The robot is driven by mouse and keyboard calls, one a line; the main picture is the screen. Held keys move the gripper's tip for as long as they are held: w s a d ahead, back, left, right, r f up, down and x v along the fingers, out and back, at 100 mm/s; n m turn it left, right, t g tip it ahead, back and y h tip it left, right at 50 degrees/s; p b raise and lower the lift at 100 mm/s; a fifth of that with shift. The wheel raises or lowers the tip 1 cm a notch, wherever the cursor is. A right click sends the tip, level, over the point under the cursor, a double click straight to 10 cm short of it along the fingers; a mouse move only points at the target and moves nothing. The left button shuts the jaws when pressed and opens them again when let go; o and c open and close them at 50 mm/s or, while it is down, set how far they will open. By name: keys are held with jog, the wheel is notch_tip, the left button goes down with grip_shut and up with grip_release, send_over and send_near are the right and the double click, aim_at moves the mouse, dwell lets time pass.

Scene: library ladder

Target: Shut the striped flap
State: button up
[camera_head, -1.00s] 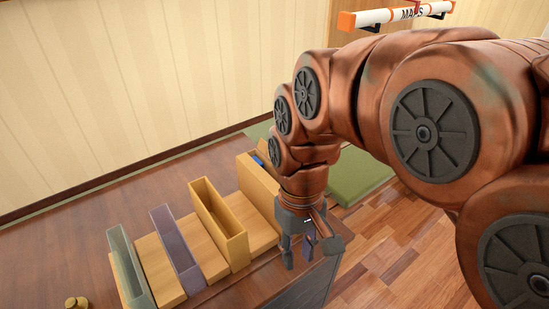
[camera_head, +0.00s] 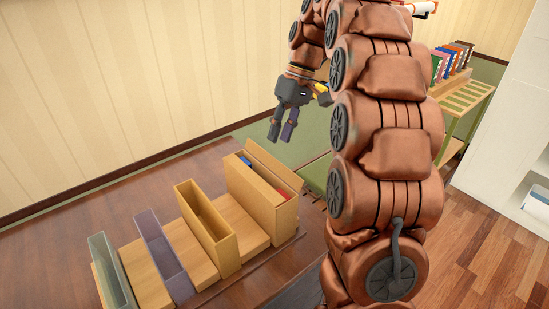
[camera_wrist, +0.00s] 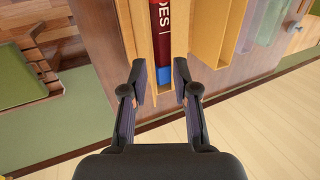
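No stripes show on any flap in these views. A wooden box (camera_head: 252,205) stands at the right end of a row on the dark table, with a blue item (camera_head: 245,161) and a red item (camera_head: 284,194) inside. A plain wooden panel (camera_head: 274,165) leans outward along its right side; I cannot tell if this is the flap. My gripper (camera_head: 282,132) is raised beyond the box's far end, empty. In the wrist view my gripper (camera_wrist: 160,82) has its fingers apart, with the box's red, lettered item (camera_wrist: 161,28) seen between them.
Left of the box stand an open yellow holder (camera_head: 208,225), a purple holder (camera_head: 160,252) and a grey-green holder (camera_head: 108,272), with wooden blocks between. A shelf with several coloured binders (camera_head: 455,62) is at the right. The wall (camera_head: 130,90) lies behind the table.

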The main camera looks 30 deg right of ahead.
aim_at(274, 158)
jog(key=f, duration=0.1)
jog(key=w+f+b, duration=0.1)
jog(key=f, duration=0.1)
jog(key=shift+d, duration=0.15)
jog(key=shift+p+x, duration=0.45)
jog(key=shift+x, duration=1.8)
grip_shut()
